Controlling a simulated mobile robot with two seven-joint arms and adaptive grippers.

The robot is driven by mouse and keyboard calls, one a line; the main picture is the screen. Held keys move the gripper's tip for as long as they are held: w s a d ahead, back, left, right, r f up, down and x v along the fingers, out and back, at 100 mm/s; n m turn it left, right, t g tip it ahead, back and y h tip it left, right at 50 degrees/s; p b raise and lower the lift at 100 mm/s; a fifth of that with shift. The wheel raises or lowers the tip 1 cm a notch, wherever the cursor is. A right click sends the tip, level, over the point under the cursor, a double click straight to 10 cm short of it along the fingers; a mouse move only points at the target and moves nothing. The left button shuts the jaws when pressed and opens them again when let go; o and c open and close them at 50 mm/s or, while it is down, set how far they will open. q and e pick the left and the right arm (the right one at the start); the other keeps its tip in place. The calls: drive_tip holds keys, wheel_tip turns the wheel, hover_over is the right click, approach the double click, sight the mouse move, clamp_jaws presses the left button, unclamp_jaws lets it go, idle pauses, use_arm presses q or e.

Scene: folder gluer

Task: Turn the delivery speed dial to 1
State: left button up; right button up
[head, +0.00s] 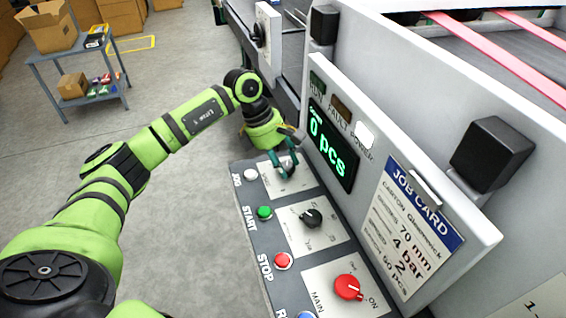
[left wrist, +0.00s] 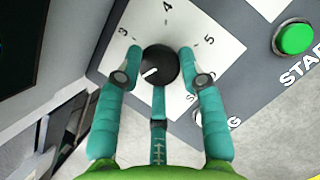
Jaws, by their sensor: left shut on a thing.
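The dial (left wrist: 158,66) is a round black knob with a white pointer line on a white plate. In the left wrist view the plate's 3, 4 and 5 show; the pointer slants down-left, past the 3, and the number there is hidden. In the head view the dial (head: 288,166) is the top one on the grey panel, beside the white JOG button, and is partly covered. My left gripper (left wrist: 160,76) has its teal fingers on both sides of the dial, shut on it; it also shows in the head view (head: 284,163).
Below are a second black dial (head: 311,218), a red MAIN switch (head: 348,287), a green START button (head: 264,213) and a red STOP button (head: 283,261). A display (head: 331,146) and job card (head: 408,225) stand close right. Open floor (head: 170,220) lies left.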

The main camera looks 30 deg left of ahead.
use_arm(q)
drive_tip(key=n+t+b, duration=0.1)
drive_tip(key=n+b, duration=0.1)
drive_tip(key=n, duration=0.1)
drive_tip(key=n+t+y+b, duration=0.1)
drive_tip(key=n+b, duration=0.1)
drive_tip(key=n, duration=0.2)
drive_tip(key=shift+s+d+b, duration=0.15)
drive_tip(key=shift+d+b, duration=0.05)
drive_tip(key=shift+b, duration=0.2)
drive_tip(key=n+y+b, duration=0.1)
drive_tip(key=n+b, duration=0.1)
drive_tip(key=n, duration=0.1)
drive_tip(key=shift+r+t, duration=0.1)
drive_tip(key=shift+t, duration=0.3)
drive_tip(key=shift+d+y, duration=0.1)
drive_tip(key=shift+y, duration=0.2)
drive_tip(key=shift+r+n, duration=0.1)
drive_tip(key=shift+n, duration=0.3)
drive_tip(key=o, duration=1.1)
drive_tip(key=shift+o, duration=0.3)
